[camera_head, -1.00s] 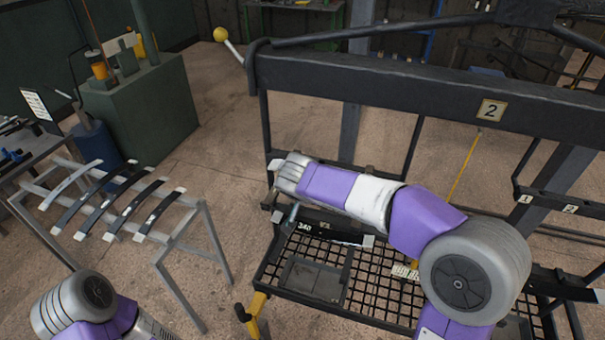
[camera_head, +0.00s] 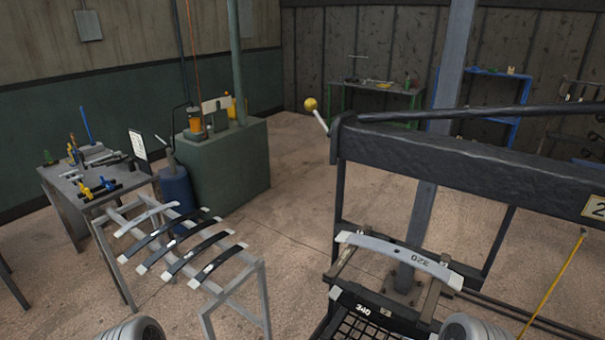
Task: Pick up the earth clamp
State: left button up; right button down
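I cannot pick out the earth clamp with certainty. On the grey table (camera_head: 66,205) at the far left lie small tools, among them a yellow-handled one (camera_head: 85,191) and a blue one (camera_head: 109,184). They are too small to tell which, if any, is the clamp. Neither of my grippers is in view. Only rounded grey parts of my two arms show at the bottom edge, one left of centre and one right of centre.
A pale rack (camera_head: 262,290) holding several dark leaf springs (camera_head: 187,258) stands before the table. A green cabinet (camera_head: 240,170) and blue cylinder (camera_head: 176,190) stand behind. A black frame (camera_head: 450,158) with a grey leaf marked 320 (camera_head: 400,256) fills the right. Floor between is clear.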

aim_at(48, 159)
jog(key=u, duration=0.25)
jog(key=k, duration=0.3)
jog(key=u, duration=1.35)
jog(key=i, duration=4.6)
jog(key=z, duration=0.25)
jog(key=k, duration=1.65)
jog(key=u, duration=0.65)
jog(key=i, duration=0.55)
jog(key=u, duration=0.05)
